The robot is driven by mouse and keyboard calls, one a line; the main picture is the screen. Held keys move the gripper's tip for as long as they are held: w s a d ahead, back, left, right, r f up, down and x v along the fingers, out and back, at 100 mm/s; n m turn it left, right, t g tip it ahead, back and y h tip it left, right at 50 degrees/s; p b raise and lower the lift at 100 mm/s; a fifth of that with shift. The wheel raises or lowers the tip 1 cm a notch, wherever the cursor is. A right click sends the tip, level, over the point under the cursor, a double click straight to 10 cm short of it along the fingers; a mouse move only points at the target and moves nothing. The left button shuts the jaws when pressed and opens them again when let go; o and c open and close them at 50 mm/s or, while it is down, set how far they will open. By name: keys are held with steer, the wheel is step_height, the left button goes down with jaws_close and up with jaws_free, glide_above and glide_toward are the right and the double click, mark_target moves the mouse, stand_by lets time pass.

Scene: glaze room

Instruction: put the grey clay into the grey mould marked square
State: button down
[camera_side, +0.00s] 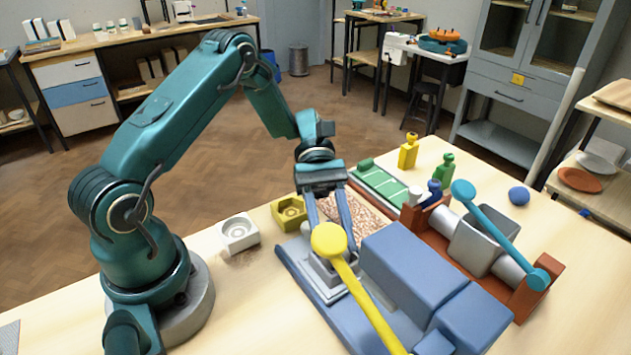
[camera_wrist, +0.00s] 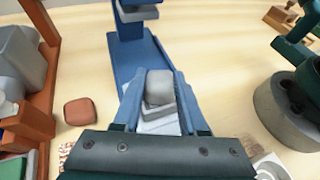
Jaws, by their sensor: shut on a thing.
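The grey clay (camera_wrist: 160,87), a rounded block, shows in the wrist view between the two fingers of my gripper (camera_wrist: 157,100). My gripper (camera_side: 328,228) is shut on it and points down over the bed of the blue press. A grey block, apparently the grey mould (camera_side: 322,272), sits on the press bed below the fingers, partly hidden by the yellow lever knob. Pale grey surfaces also show under the clay in the wrist view. Whether the clay touches the mould, and any square mark, I cannot tell. The knob hides the fingertips in the side view.
The blue press (camera_side: 415,275) has a long yellow lever (camera_side: 362,300) close to my fingers. A white mould (camera_side: 239,234) and a yellow mould (camera_side: 289,213) stand to the left. A brown clay block (camera_wrist: 78,111) lies beside the press. A rust-red roller stand (camera_side: 528,298) is at right.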

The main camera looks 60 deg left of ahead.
steer(key=shift+f, duration=0.3)
steer(key=shift+c, duration=2.3)
jaws_free()
